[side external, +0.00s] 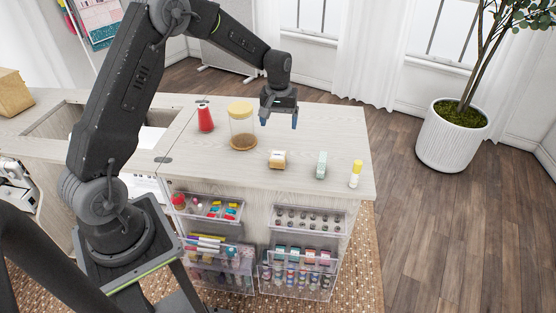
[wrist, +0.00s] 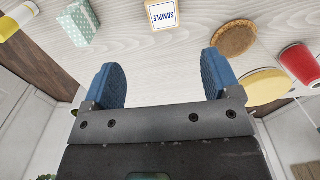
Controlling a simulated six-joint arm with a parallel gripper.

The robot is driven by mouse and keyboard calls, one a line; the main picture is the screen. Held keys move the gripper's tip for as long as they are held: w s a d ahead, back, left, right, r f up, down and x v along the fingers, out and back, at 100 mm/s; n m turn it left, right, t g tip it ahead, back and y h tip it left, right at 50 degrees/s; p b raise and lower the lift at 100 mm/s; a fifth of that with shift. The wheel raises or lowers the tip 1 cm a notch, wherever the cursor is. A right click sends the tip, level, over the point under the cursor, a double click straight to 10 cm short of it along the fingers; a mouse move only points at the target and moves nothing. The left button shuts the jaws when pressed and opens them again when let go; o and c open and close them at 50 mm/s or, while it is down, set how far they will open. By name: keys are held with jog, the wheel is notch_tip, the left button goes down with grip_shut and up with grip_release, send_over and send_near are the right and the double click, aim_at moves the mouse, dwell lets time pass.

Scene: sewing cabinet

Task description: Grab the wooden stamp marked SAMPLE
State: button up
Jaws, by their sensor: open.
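The wooden stamp (side external: 278,159) lies on the pale wood cabinet top, between the glass jar and the green patterned box. In the wrist view the stamp (wrist: 163,14) is at the top edge, partly cut off, with its white label reading SAMPLE in blue and upside down. My gripper (side external: 281,122) is above the cabinet top, behind the stamp and apart from it. In the wrist view my gripper's blue fingers (wrist: 163,80) are spread wide with nothing between them.
A glass jar (side external: 242,130) with a yellow lid and a red thread spool (side external: 205,118) stand left of the stamp. A green patterned box (side external: 321,164) and a yellow-capped bottle (side external: 355,174) stand right. The cabinet top's right edge is close to the bottle. Clear drawers (side external: 297,268) hang in front.

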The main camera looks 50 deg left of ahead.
aim_at(278, 155)
jog(key=f, duration=1.5)
jog(key=shift+w+a, duration=0.1)
jog(key=shift+a, duration=0.25)
jog(key=shift+r, duration=0.1)
jog(key=c, duration=1)
